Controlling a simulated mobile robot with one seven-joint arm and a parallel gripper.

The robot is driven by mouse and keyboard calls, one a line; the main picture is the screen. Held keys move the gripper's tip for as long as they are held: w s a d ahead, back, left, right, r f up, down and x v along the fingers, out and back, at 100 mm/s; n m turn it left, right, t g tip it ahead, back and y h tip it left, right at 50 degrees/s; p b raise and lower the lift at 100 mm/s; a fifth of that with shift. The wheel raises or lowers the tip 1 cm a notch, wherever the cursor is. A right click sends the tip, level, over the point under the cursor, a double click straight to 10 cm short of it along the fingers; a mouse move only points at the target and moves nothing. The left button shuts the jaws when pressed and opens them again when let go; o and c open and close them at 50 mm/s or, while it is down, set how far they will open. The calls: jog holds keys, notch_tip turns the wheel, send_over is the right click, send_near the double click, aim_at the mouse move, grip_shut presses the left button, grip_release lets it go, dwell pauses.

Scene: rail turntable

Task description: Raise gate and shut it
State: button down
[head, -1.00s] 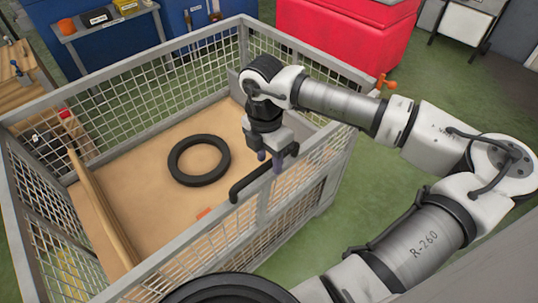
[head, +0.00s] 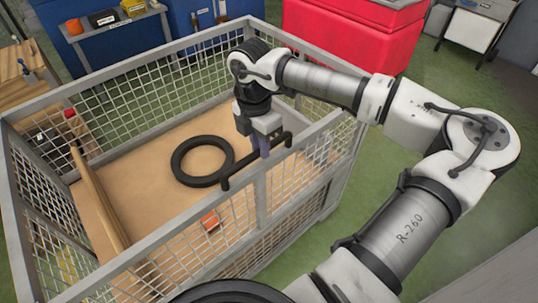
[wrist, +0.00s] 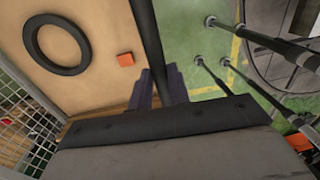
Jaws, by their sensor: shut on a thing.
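The gate (head: 262,197) is the grey mesh panel on the near side of a wire-mesh crate (head: 120,77). It stands upright or nearly so; I cannot tell whether it is fully closed or latched. A black bar handle (head: 238,176) runs along its top rail, and the bar also shows in the wrist view (wrist: 149,45). My gripper (head: 264,150) points down over the rail and is shut on the handle. In the wrist view, my purple fingers (wrist: 158,90) lie on both sides of the bar.
Inside the crate are a black ring (head: 202,161), an orange block (head: 210,220) and a wooden board (head: 98,205). A red bin (head: 350,35) and a side table (head: 105,22) stand behind. Green floor lies clear to the right.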

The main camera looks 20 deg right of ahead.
jog(key=shift+w+a+r, duration=0.1)
jog(key=shift+w+r, duration=0.1)
jog(key=shift+w, duration=0.2)
jog(key=c, duration=1.6)
grip_release()
jog(key=shift+w, duration=0.1)
jog(key=shift+o, duration=1.4)
jog(key=shift+w+a+f, duration=0.1)
jog(key=shift+a, duration=0.05)
notch_tip(320, 180, up, 14)
jog(key=b, duration=0.2)
jog(key=shift+w+a+f, duration=0.15)
jog(key=shift+w, duration=0.25)
